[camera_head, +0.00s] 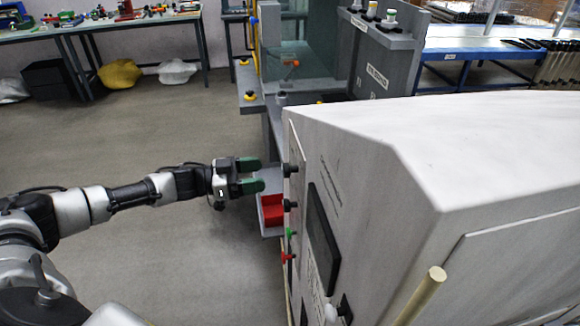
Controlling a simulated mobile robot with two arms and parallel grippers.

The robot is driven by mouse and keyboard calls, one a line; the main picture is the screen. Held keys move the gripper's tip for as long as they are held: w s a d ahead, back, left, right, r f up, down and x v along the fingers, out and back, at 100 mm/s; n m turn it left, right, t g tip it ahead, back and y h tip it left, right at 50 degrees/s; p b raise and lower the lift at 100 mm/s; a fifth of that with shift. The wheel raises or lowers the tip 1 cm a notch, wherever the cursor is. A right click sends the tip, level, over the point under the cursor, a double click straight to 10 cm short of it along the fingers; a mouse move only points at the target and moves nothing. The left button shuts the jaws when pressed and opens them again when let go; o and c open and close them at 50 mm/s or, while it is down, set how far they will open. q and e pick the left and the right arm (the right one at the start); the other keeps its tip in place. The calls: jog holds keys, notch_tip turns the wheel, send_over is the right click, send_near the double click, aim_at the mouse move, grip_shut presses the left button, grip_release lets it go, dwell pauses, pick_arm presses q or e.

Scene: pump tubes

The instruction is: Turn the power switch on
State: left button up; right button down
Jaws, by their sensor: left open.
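A large white machine cabinet (480,130) fills the right side, with its control face turned left and seen at a steep angle. On that face are an upper black knob (289,170), a lower black knob (289,205), a green button (291,232) and a red button (287,256). Which control is the power switch, and its position, I cannot tell. My left gripper (258,175) has dark green fingertips, is open and looks empty. It points right, just left of the upper black knob in the picture, with a small gap. My right gripper is out of view.
A grey tray with a red block (270,208) sits beside the cabinet, below my left gripper in the picture. A grey machine (385,55) with a clear panel stands behind. A tan rod (425,295) rises at the front. The floor (130,150) at left is open.

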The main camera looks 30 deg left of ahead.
aim_at(286, 171)
pick_arm(q)
jog(key=shift+p+x, duration=0.9)
jog(key=shift+x, duration=3)
jog(key=shift+c, duration=0.5)
jog(key=c, duration=0.8)
jog(key=shift+c, duration=0.2)
